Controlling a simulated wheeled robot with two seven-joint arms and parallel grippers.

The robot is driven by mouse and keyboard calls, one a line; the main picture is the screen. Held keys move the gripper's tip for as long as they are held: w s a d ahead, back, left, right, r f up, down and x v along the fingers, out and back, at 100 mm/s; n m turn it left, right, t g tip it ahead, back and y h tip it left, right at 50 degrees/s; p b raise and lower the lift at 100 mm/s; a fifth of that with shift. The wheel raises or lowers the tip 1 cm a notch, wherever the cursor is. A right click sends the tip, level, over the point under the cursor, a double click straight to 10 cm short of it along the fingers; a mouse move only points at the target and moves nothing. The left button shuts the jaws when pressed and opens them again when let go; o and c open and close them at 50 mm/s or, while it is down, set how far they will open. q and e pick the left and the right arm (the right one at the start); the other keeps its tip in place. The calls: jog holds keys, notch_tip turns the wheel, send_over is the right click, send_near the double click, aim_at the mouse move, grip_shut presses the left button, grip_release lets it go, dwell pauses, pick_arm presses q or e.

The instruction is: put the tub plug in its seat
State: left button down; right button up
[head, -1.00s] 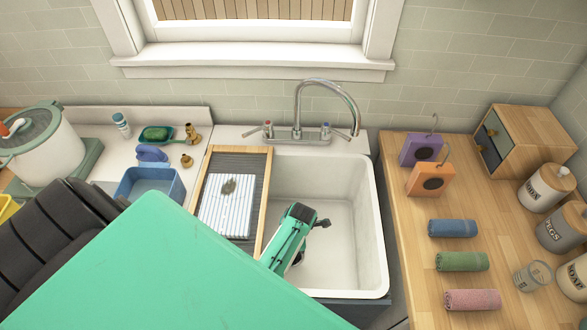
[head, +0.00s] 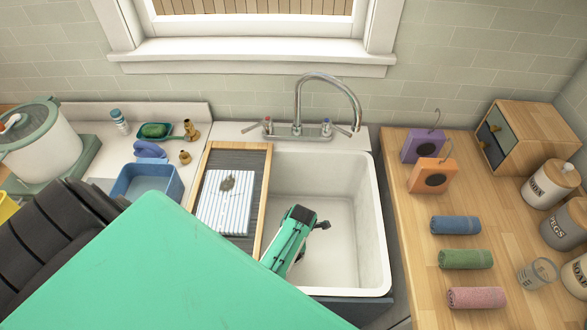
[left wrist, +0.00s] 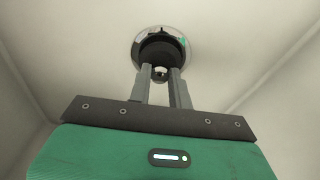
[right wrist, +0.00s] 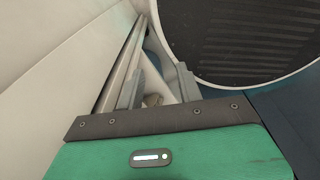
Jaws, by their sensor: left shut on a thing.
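The black tub plug (left wrist: 158,50) is held by its small ring between the fingertips of my left gripper (left wrist: 160,76), which is shut on it. In the left wrist view it lies in front of the shiny drain seat (left wrist: 186,38), whose rim shows around it. I cannot tell whether the plug touches the seat. In the head view my left gripper (head: 300,215) is inside the white sink (head: 372,235), and a dark bit of the plug (head: 322,225) shows beside it. My right gripper (right wrist: 160,75) is open and appears empty in the right wrist view.
A draining board (head: 255,165) with a striped folded towel (head: 222,210) spans the sink's left side. The faucet (head: 330,78) stands behind. Rolled towels (head: 466,259) and jars lie on the right counter (head: 415,290). A blue tub (head: 150,184) stands left.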

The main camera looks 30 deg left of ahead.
pick_arm(q)
jog(key=shift+f, duration=0.6)
dwell(0.7)
jog(key=c, duration=1.2)
grip_release()
